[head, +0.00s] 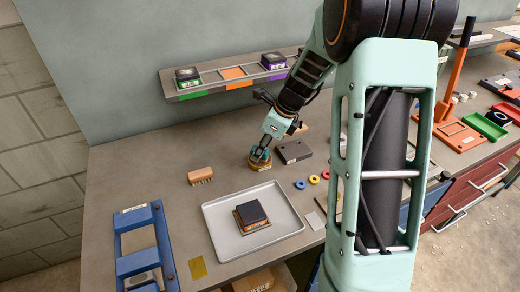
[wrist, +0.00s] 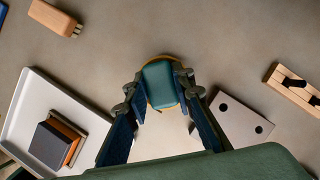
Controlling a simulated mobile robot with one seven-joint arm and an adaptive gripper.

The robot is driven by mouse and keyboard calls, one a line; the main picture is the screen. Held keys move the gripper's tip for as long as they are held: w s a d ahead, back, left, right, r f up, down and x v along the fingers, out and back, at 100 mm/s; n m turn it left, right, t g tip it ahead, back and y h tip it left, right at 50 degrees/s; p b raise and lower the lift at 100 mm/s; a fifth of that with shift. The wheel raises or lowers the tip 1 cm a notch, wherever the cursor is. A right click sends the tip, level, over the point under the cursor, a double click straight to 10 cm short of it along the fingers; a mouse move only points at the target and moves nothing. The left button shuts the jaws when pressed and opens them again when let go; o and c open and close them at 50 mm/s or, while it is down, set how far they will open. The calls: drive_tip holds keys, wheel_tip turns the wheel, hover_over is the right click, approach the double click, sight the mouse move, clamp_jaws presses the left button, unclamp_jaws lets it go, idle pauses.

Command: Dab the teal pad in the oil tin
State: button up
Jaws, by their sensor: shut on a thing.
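My gripper (head: 261,153) is at the middle of the bench, pointing down. It is shut on the teal pad (wrist: 159,84), which sits between the two fingers in the wrist view. The oil tin (head: 260,165) is a round, brass-coloured tin directly under the pad. In the wrist view only a thin orange-yellow arc of the tin's rim (wrist: 167,57) shows around the pad. The pad hides the inside of the tin, so I cannot tell whether the pad touches the oil.
A pale tray (head: 225,243) with a dark block on it lies in front. A wooden brush (head: 200,175) is left of the tin, and a grey block with two holes (head: 293,151) is close on its right. Small coloured rings (head: 314,179) lie front right. A shelf (head: 205,91) runs behind.

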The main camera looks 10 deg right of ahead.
idle(0.3)
wheel_tip(320, 180, up, 7)
drive_tip(key=p, duration=0.6)
drive_tip(key=shift+p, duration=0.35)
drive_tip(key=shift+f, duration=0.1)
idle(0.3)
drive_tip(key=n, duration=0.1)
drive_tip(key=s+a+n+g, duration=0.1)
drive_tip(key=n, duration=0.1)
drive_tip(key=shift+s+f+y, duration=0.1)
drive_tip(key=shift+f+y, duration=0.25)
drive_tip(key=shift+y, duration=0.05)
drive_tip(key=s+n+g, duration=0.1)
drive_tip(key=n, duration=0.3)
drive_tip(key=s+f+n+g, duration=0.1)
drive_tip(key=s+n+g, duration=0.1)
drive_tip(key=n, duration=0.2)
drive_tip(key=s+a+f+n+g+h, duration=0.1)
drive_tip(key=n, duration=0.3)
drive_tip(key=shift+s+p, duration=0.3)
drive_tip(key=n, duration=0.2)
drive_tip(key=s+n+g+h, duration=0.1)
drive_tip(key=n, duration=0.1)
drive_tip(key=s+d+n+h, duration=0.1)
drive_tip(key=n, duration=0.1)
drive_tip(key=shift+g, duration=0.3)
drive_tip(key=n, duration=0.2)
drive_tip(key=s+d+n+h, duration=0.1)
drive_tip(key=shift+n, duration=0.4)
